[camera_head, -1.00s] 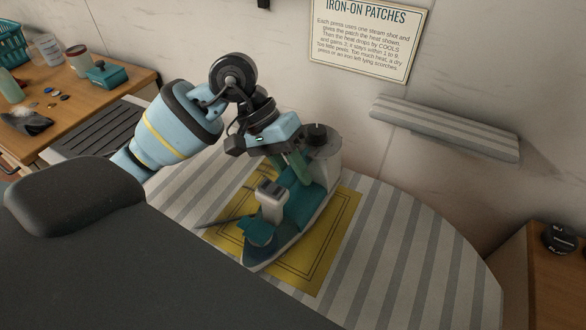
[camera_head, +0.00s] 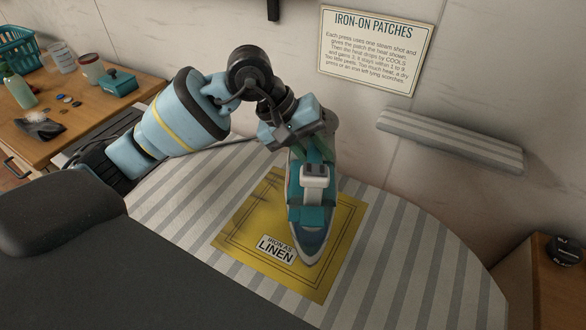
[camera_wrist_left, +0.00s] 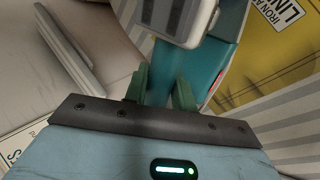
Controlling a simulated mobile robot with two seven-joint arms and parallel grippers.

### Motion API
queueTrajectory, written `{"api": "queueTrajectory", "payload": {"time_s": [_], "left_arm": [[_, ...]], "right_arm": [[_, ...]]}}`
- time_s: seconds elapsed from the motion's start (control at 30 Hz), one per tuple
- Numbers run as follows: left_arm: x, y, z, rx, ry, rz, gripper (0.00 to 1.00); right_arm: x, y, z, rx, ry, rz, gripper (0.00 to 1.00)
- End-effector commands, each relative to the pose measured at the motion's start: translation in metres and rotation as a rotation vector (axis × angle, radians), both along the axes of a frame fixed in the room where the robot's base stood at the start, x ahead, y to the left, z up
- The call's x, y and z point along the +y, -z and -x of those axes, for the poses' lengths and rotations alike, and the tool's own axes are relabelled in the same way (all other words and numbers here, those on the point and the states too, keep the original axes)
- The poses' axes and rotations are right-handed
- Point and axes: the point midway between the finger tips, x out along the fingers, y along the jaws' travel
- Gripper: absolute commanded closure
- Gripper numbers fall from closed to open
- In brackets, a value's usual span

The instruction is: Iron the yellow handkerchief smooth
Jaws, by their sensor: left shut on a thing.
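The yellow handkerchief (camera_head: 245,240) lies spread on the striped ironing board, with a dark double border line and a white label reading "IRON AS LINEN" (camera_head: 277,249). My left gripper (camera_head: 312,152) is shut on the teal and white iron (camera_head: 311,215). The iron's tip points toward the front, just right of the label, over the right part of the cloth. I cannot tell whether its sole touches the cloth. The left wrist view shows the green fingers (camera_wrist_left: 162,88) at the iron (camera_wrist_left: 222,62) and a corner of the handkerchief (camera_wrist_left: 262,50). My right gripper is not in view.
The striped board (camera_head: 420,255) is bare right of the cloth. A narrow striped sleeve board (camera_head: 450,138) is by the wall, below an "Iron-on patches" sign (camera_head: 375,48). A wooden table (camera_head: 75,115) at left holds a basket, bottle, cups and a teal box (camera_head: 119,84).

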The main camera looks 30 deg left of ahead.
Motion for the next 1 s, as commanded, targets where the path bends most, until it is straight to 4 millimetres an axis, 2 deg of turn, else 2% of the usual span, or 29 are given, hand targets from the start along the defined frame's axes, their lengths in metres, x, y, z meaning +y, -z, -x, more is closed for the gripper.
{"api": "queueTrajectory", "payload": {"time_s": [0.03,0.1,0.4,0.77,1.0], "left_arm": [[-0.003,-0.014,-0.010,-0.018,-0.055,0.002,1.00],[-0.006,-0.021,-0.020,-0.018,-0.128,0.002,1.00],[-0.013,-0.038,-0.047,-0.010,-0.322,0.006,1.00],[-0.013,-0.035,-0.050,-0.004,-0.344,0.005,1.00],[-0.015,-0.016,-0.054,0.000,-0.339,0.004,1.00]], "right_arm": [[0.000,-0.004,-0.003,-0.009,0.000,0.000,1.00],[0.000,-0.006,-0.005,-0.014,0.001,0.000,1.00],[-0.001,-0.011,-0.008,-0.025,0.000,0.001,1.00],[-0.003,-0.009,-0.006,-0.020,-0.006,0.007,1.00],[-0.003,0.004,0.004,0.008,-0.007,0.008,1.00]]}}
